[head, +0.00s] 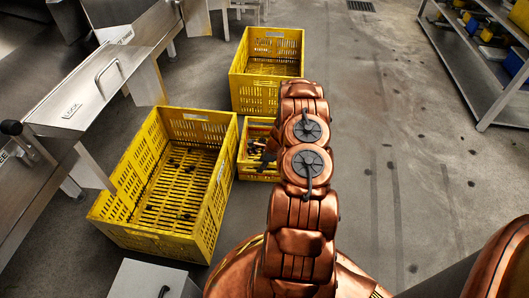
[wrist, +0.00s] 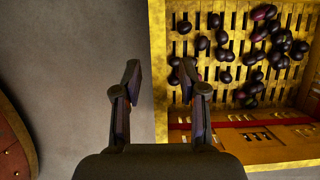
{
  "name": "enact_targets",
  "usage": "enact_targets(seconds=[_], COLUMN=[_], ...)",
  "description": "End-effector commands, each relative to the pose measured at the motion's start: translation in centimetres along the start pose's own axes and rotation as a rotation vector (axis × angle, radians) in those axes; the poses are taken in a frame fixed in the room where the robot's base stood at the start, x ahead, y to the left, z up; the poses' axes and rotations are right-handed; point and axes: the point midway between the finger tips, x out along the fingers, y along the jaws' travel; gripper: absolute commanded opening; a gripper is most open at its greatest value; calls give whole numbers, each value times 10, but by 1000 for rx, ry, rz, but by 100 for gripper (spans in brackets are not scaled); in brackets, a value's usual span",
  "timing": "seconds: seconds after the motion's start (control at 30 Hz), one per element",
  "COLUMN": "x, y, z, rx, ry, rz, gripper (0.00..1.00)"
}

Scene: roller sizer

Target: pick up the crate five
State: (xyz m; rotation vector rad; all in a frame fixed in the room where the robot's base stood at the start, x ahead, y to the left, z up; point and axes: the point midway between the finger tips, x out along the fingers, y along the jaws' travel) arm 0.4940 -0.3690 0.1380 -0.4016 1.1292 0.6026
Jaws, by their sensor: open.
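A small yellow crate (head: 258,177) stands on the floor between two larger crates in the head view, its right part hidden behind my arm. No number shows on it, so I cannot tell whether it is crate five. In the wrist view a yellow crate (wrist: 158,30) with a slotted floor fills the right side and holds several dark, purplish round fruits (wrist: 250,75). My gripper (wrist: 160,74) is open and empty. Its two fingers appear on either side of this crate's left wall; their height above the rim is unclear. In the head view the gripper is mostly hidden by my arm.
A large yellow crate (head: 228,190) stands at front left with a few dark bits inside. Another yellow crate (head: 257,95) stands behind. A metal machine (head: 85,90) lines the left and a shelf (head: 485,85) the right. Floor on the right is clear.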

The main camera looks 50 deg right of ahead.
Motion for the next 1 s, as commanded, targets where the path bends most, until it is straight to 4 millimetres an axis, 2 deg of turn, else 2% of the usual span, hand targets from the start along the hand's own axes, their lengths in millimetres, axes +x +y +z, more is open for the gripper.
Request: enact_targets(seconds=[0.43, 0.83, 1.0], x=[2, 2, 2], y=[0, 0, 0], z=[-1, -1, -1], rx=[0, 1, 1], ry=[0, 0, 0], rz=[0, -1, -1], gripper=[42, 0, 0])
